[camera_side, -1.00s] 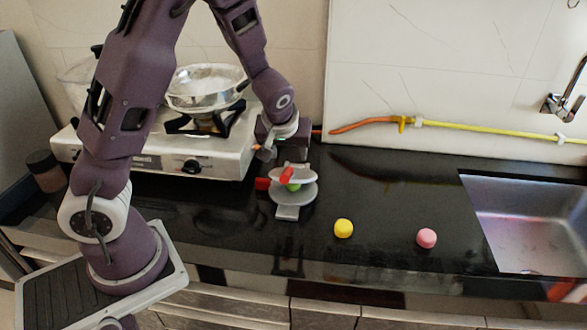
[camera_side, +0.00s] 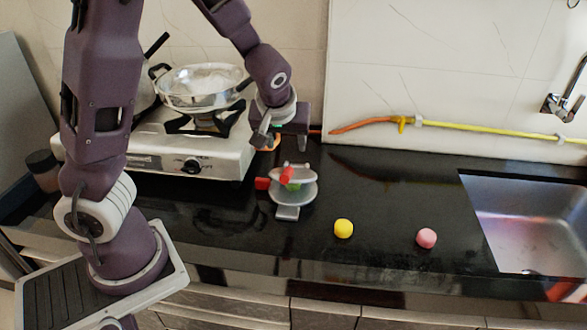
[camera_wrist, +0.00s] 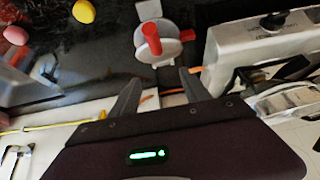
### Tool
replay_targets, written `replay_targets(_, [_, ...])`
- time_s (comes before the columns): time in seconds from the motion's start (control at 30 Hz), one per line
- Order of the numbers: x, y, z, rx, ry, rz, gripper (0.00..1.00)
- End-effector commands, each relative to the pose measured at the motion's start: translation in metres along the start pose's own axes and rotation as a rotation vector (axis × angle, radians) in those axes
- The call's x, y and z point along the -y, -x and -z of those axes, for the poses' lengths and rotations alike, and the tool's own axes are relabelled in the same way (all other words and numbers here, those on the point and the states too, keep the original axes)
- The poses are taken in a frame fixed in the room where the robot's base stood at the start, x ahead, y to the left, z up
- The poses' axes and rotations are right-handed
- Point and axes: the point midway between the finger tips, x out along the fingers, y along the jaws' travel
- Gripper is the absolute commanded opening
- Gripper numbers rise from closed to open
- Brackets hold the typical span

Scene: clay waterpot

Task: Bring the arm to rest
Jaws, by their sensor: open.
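My gripper (camera_side: 282,147) hangs open and empty above the back of the black counter, beside the stove's right end. In the wrist view its two fingers (camera_wrist: 161,77) are spread apart with nothing between them. A small grey pot-like piece (camera_side: 293,196) with red parts stands on the counter, in front of and below my gripper and apart from it.
A yellow ball (camera_side: 343,228) and a pink ball (camera_side: 426,238) lie on the counter to the right. A white gas stove (camera_side: 225,163) with a metal pan (camera_side: 200,90) stands on the left. A sink (camera_side: 530,225) is at the right. A yellow-orange hose (camera_side: 470,127) runs along the wall.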

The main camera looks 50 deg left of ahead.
Motion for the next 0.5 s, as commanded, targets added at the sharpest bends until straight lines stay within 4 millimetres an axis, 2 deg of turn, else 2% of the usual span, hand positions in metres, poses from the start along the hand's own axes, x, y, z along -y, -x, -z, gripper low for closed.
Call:
replay_targets(0.2, [-0.002, 0.021, 0.0, -0.002, -0.003, -0.005, 0.55])
replay_targets(0.5, [0.0, 0.025, 0.0, -0.001, 0.0, -0.001, 0.55])
